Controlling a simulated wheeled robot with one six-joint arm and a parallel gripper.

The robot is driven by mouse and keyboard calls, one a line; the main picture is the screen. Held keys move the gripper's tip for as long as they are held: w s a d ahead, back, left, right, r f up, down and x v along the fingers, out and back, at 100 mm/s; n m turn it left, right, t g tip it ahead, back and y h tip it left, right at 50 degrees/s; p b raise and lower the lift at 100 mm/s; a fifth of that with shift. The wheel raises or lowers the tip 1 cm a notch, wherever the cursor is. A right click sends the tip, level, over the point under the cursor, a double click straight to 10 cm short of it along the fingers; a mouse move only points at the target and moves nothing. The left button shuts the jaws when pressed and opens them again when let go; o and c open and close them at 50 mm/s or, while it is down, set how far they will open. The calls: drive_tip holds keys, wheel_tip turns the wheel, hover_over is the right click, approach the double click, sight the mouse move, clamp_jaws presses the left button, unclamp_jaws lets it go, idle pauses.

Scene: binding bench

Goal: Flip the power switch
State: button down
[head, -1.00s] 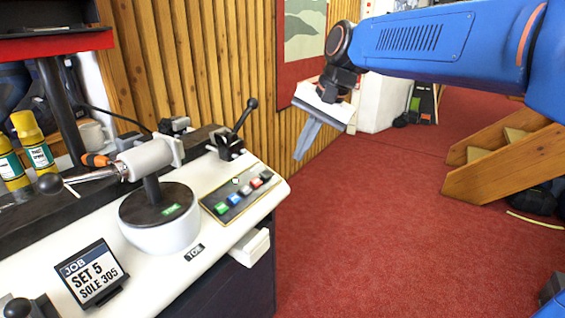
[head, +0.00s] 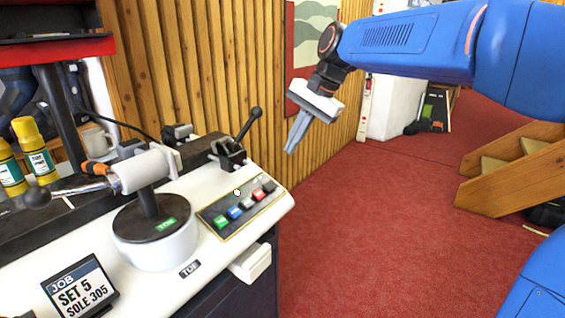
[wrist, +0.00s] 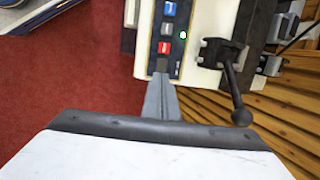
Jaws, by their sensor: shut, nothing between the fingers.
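The control panel (head: 228,222) is a dark strip with a yellow border on the right end of the white bench top. It carries a row of coloured buttons and a lit round green lamp (head: 237,192). A dark key (head: 269,186) sits at the row's right end, beside the red button (head: 258,195); I cannot read which control is the power switch. The wrist view also shows the panel's red button (wrist: 164,47) and green lamp (wrist: 183,35). My gripper (head: 290,150) is shut and empty, in the air above and right of the panel. In the wrist view its fingertips (wrist: 161,77) overlap the panel's near end.
A black lever with a ball knob (head: 250,125) stands behind the panel and also shows right of my fingers in the wrist view (wrist: 235,95). Open red carpet (head: 350,240) lies to the right.

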sight(268, 189)
drive_tip(key=x, duration=1.3)
drive_tip(key=shift+w+a+f, duration=0.1)
drive_tip(key=shift+a, duration=0.05)
drive_tip(key=shift+a+f+t, duration=0.15)
drive_tip(key=shift+f+t, duration=0.1)
drive_tip(key=shift+t, duration=0.05)
drive_tip(key=shift+w+d+r, duration=0.25)
drive_tip(key=shift+w+d, duration=0.2)
drive_tip(key=shift+d, duration=0.1)
drive_tip(key=shift+s+d+r, duration=0.1)
drive_tip(key=shift+d+r, duration=0.05)
drive_tip(key=shift+r, duration=0.35)
drive_tip(key=s+d+r, duration=0.2)
drive_tip(key=s+r, duration=0.3)
drive_tip(key=r, duration=0.6)
drive_tip(key=shift+d+r, duration=0.2)
drive_tip(key=shift+r, duration=0.15)
